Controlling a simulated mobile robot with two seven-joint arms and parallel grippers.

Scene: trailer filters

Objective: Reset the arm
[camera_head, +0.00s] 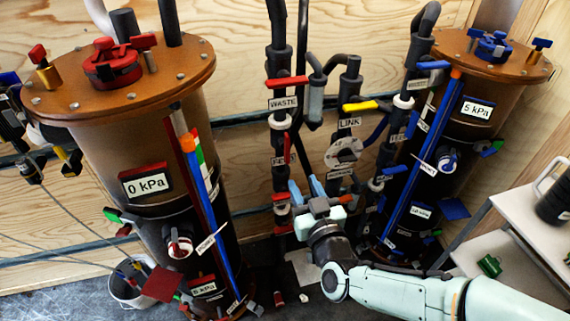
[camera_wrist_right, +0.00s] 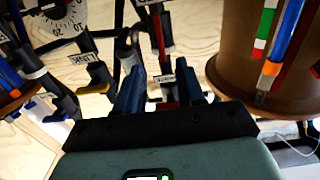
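My right arm (camera_head: 400,288) reaches in from the lower right in the head view. Its gripper (camera_head: 305,186) has two blue fingers, pointing up and away near the middle pipes. In the right wrist view the fingers of this gripper (camera_wrist_right: 160,80) stand apart. A pipe with a red part and a label (camera_wrist_right: 162,79) shows between them, seemingly beyond. I cannot tell whether the fingers touch it. My left gripper is not seen.
A brown filter tank (camera_head: 190,110) marked 0 kPa stands left; another (camera_head: 455,140) marked 5 kPa stands right. Pipes with WASTE and LINK labels, a yellow handle (camera_head: 360,106) and a round gauge (camera_head: 344,152) stand between them. A white bucket (camera_head: 125,291) is lower left; a shelf (camera_head: 515,215) is right.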

